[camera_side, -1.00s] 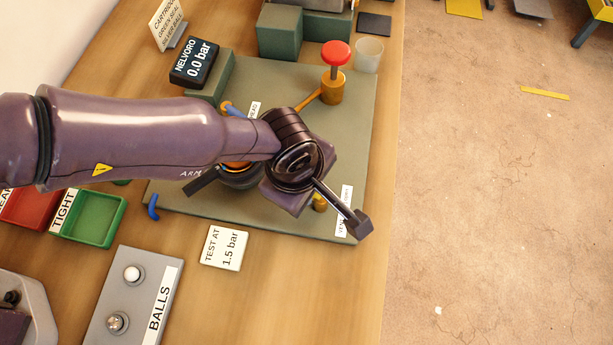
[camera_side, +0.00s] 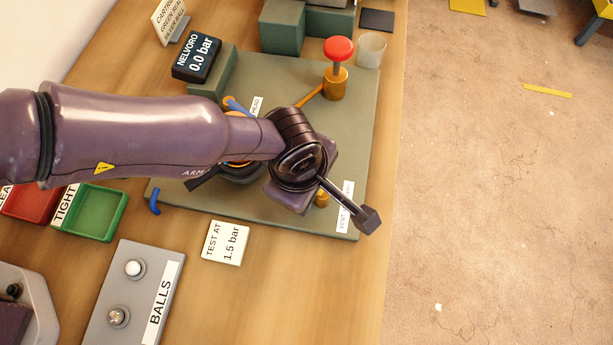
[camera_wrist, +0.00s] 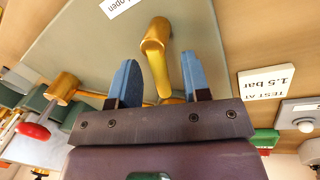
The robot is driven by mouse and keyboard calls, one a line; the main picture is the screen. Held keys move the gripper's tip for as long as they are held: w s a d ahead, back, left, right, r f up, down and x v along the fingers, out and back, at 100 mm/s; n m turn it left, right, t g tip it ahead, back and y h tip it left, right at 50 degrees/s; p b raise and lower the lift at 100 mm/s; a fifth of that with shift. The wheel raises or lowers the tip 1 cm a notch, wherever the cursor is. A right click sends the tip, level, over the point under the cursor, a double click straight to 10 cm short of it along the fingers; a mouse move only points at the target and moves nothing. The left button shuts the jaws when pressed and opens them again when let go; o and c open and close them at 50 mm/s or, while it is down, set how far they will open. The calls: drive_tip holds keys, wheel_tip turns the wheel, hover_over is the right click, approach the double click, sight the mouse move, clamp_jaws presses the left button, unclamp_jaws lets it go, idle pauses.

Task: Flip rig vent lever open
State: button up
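The vent lever (camera_wrist: 159,72) is a yellow handle on a brass fitting (camera_wrist: 156,35) in the wrist view. Part of the brass fitting also shows below my wrist in the side view (camera_side: 322,199). My gripper (camera_wrist: 160,60) has two blue fingers spread apart. The yellow handle lies between them, with visible gaps on both sides, so the gripper is open and not shut on it. A white label ending in "open" (camera_wrist: 121,4) lies beyond the fitting. In the side view my arm hides the fingers and the lever.
The rig's green plate (camera_side: 350,120) carries a brass post with a red knob (camera_side: 338,50). A "TEST AT 1.5 bar" card (camera_side: 226,243), a green tray (camera_side: 97,213) and a balls holder (camera_side: 134,300) lie on the table.

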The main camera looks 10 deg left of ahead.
wheel_tip(320, 180, up, 13)
drive_tip(key=s, duration=0.2)
drive_tip(key=shift+s+a+f, duration=0.15)
drive_tip(key=shift+a, duration=0.3)
idle(0.4)
